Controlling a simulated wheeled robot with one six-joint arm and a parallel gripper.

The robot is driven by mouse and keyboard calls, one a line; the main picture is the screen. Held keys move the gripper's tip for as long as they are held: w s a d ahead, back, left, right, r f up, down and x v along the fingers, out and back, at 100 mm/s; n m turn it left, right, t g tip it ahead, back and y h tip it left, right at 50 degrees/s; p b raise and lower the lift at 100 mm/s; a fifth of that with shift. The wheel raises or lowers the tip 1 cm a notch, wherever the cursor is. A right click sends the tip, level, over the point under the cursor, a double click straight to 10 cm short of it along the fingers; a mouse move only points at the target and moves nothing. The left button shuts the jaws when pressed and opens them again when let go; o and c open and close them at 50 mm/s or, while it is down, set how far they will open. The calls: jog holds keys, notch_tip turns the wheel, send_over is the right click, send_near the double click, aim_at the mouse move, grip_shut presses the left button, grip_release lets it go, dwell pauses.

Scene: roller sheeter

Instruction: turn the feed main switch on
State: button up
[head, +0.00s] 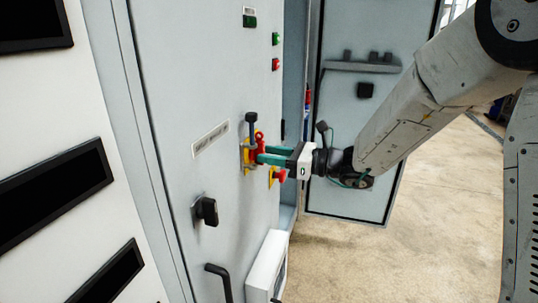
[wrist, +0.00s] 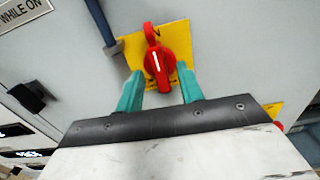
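The feed main switch, a red rotary knob (wrist: 158,62) with a white line, sits on a yellow plate (wrist: 132,46) on the grey cabinet front. In the wrist view the line is near upright, slightly tilted, and a red loop stands above the knob. The switch also shows in the head view (head: 260,138), partly hidden by my fingers. My gripper (wrist: 160,80) has its two green fingers apart, one on each side of the knob's lower part. I cannot tell whether they touch it. In the head view my gripper (head: 268,155) reaches the plate from the right.
A dark upright handle (head: 251,122) stands close beside the plate. A red button on yellow (head: 279,175) is just below my gripper. A black knob (head: 206,211) and a black handle (head: 218,280) stick out lower down. An open cabinet door (head: 350,150) stands behind my arm.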

jog(key=v, duration=0.7)
dwell(0.5)
jog(key=s+d+f+n+g+h, duration=0.2)
jog(key=s+n+g+h, duration=0.2)
jog(key=s+n, duration=0.45)
jog(key=s+d+f+n+g+h, duration=0.1)
jog(key=s+f+n+g+h, duration=0.3)
jog(key=s, duration=0.7)
jog(key=s+d+r+n+t+h, duration=0.1)
jog(key=s+d+r+n+h, duration=0.2)
jog(key=s+d+n+h, duration=0.1)
jog(key=s+d+r+n+t+h, duration=0.2)
jog(key=s+d+n+h, duration=0.3)
jog(key=s+d, duration=0.3)
jog(key=d+r, duration=0.1)
jog(key=d, duration=0.1)
jog(key=shift+s+d+n, duration=0.25)
jog(key=shift+s+n, duration=0.1)
